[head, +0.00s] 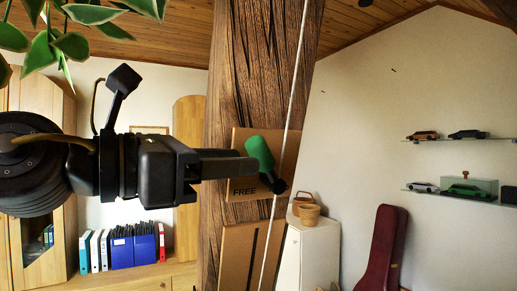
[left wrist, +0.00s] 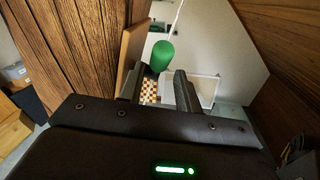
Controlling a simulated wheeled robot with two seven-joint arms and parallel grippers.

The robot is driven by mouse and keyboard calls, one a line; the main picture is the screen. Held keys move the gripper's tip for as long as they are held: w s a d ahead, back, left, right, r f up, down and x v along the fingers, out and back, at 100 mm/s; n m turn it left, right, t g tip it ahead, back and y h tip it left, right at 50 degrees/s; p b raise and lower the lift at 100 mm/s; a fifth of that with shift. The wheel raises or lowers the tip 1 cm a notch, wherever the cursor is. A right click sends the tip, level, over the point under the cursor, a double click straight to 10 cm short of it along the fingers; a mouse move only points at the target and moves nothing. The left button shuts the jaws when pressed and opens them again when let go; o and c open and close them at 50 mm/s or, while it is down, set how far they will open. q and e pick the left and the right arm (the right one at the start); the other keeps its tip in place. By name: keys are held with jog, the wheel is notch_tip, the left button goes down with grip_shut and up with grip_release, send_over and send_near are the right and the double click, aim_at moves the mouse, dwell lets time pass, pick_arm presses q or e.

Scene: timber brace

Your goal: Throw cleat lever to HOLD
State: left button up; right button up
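The cleat lever has a green handle (head: 260,153) and a dark pivot end (head: 278,186). It sits on a tan board (head: 287,160) fixed to the timber post (head: 262,70), with the handle tilted up and to the left. The word FREE shows on the board below my gripper; no HOLD marking is visible. My left gripper (head: 250,168) reaches in from the left with its fingertips at the handle. In the left wrist view its fingers (left wrist: 160,85) are apart, with the green handle (left wrist: 162,55) between and just beyond the tips. My right gripper is not in view.
A pale rope (head: 293,80) runs down the post close to the lever. A second board (head: 238,255) is below. Plant leaves (head: 75,40) hang at upper left. Folders (head: 130,247), a white cabinet (head: 318,255) and a red case (head: 382,250) stand behind.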

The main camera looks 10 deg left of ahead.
aim_at(261, 173)
pick_arm(q)
jog(key=p+x, duration=0.1)
jog(key=x, duration=0.3)
jog(key=shift+w+d+r, duration=0.1)
jog(key=shift+w+d, duration=0.3)
grip_shut()
